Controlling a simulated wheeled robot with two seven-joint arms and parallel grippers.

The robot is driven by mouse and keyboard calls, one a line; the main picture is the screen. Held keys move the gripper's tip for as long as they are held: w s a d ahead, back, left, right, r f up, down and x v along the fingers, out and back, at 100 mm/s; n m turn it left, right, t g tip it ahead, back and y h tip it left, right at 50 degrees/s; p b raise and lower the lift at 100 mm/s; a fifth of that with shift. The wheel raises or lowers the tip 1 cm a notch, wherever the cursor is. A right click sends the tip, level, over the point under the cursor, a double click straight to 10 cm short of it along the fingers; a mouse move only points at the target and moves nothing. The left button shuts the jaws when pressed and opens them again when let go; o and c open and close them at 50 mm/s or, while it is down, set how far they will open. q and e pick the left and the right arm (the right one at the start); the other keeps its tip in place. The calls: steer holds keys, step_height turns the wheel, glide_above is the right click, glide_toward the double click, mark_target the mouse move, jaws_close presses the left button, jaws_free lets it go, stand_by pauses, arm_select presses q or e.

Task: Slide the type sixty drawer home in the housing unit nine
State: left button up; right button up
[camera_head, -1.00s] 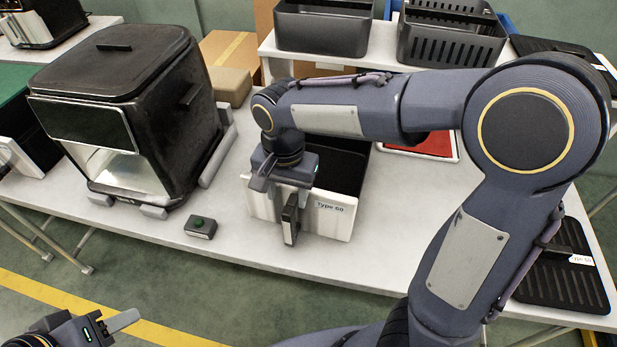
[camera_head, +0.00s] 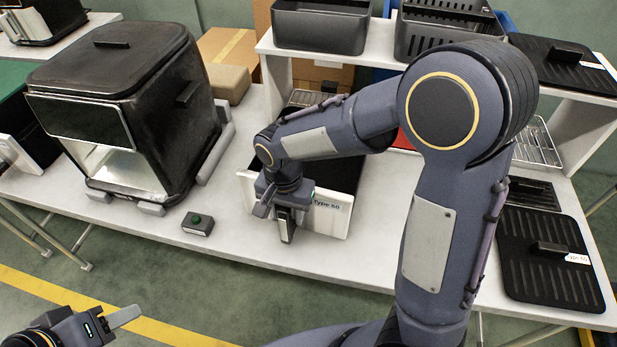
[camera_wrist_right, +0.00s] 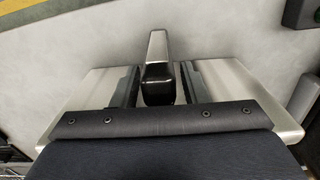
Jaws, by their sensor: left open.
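The type sixty drawer (camera_head: 333,222) stands on the white table, with a white front labelled "Type 60" and a dark inside. My right gripper (camera_head: 276,212) is low at the drawer's front, its fingers on both sides of the upright dark handle (camera_wrist_right: 157,68). Any slight gap between pads and handle is too small to judge. The arm hides part of the drawer. A black housing (camera_head: 113,90) stands to the left with an open, bright metal bay at its lower front; no number is readable on it. My left gripper (camera_head: 118,320) is open and empty at the bottom left, away from the table.
A small box with a green button (camera_head: 197,223) lies between housing and drawer. Black bins (camera_head: 320,27) stand on the shelf behind. A black lid (camera_head: 550,262) lies at the right of the table. A tan block (camera_head: 228,84) sits behind the housing. The table in front of the bay is clear.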

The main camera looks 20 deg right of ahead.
jaws_close()
steer(key=shift+w+r, duration=0.1)
steer(key=shift+r, duration=0.45)
step_height(320, 180, up, 2)
steer(key=shift+r, duration=0.15)
steer(key=s+a+r, duration=0.1)
steer(key=a+r, duration=0.8)
steer(key=a, duration=0.5)
steer(key=shift+s+r, duration=0.35)
